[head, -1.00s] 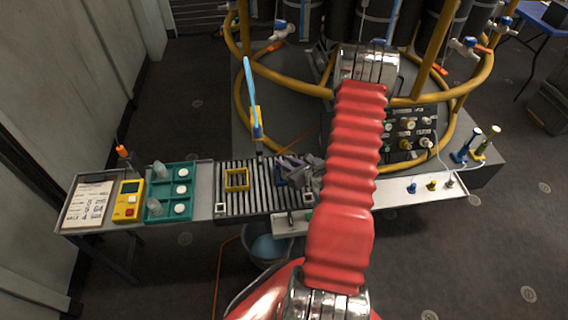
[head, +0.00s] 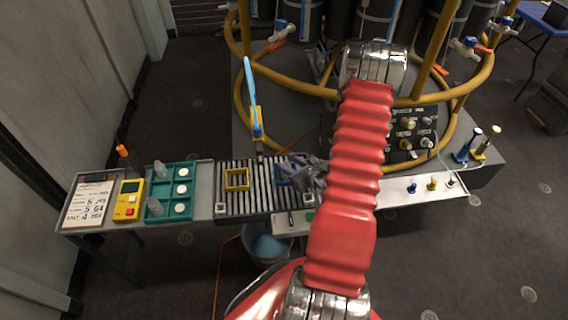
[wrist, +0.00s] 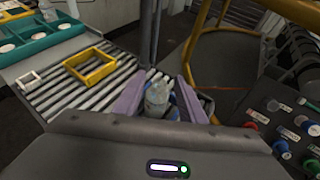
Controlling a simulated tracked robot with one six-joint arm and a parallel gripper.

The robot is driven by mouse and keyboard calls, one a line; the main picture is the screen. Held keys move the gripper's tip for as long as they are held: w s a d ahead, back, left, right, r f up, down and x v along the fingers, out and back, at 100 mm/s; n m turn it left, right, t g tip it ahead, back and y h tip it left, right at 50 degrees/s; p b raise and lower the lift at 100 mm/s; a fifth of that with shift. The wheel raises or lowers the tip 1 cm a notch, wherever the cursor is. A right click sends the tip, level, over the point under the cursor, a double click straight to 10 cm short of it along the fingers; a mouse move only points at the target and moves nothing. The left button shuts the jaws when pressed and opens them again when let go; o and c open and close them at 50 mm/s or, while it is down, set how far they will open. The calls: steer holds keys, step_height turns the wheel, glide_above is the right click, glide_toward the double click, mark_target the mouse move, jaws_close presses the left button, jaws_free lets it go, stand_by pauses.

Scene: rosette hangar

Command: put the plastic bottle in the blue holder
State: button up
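The clear plastic bottle (wrist: 157,98) stands between my gripper's purple fingers in the wrist view. My gripper (wrist: 162,84) is open, with a gap between the bottle and the right finger. Blue of the holder (wrist: 174,112) shows beside and behind the bottle, which seems to stand in it; its base is hidden by my gripper body. In the head view the blue holder (head: 282,180) sits on the slatted rack, just left of my gripper (head: 296,166). I cannot make out the bottle there.
A yellow square frame (head: 237,179) sits on the slatted rack (head: 262,199) to the left. Farther left are a green tray (head: 171,191) with clear cups and white discs, and a yellow box (head: 129,199). A light blue stick (head: 250,90) stands upright behind. Yellow pipes curve beyond.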

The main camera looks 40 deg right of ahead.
steer(key=v, duration=1)
steer(key=shift+s+r, duration=0.2)
steer(key=shift+s, duration=0.1)
stand_by(0.4)
